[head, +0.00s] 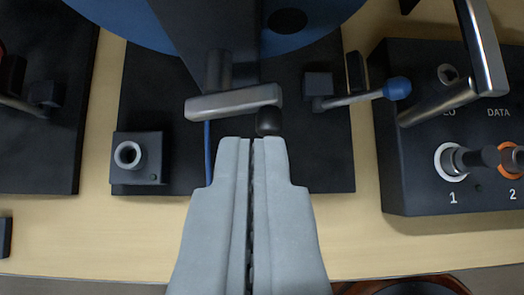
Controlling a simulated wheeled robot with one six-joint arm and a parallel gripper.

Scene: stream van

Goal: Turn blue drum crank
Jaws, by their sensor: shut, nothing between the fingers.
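The blue drum (130,18) shows at the top, cut off by the frame edge, above a black base plate (300,150). A dark upright post (205,30) stands in front of the drum. The crank has a silver metal arm (232,102) lying roughly level, with a dark round knob (268,121) at its right end. My gripper (250,142) is shut and empty. Its fingertips point up the picture and lie just below the knob. I cannot tell whether they touch it.
A blue-tipped lever (396,88) sticks out to the right of the crank. A black box (138,158) with a metal socket stands left on the plate. A dark panel (420,130) with numbered connectors and a metal handle (480,45) is at the right. Bare wood table (100,235) lies in front.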

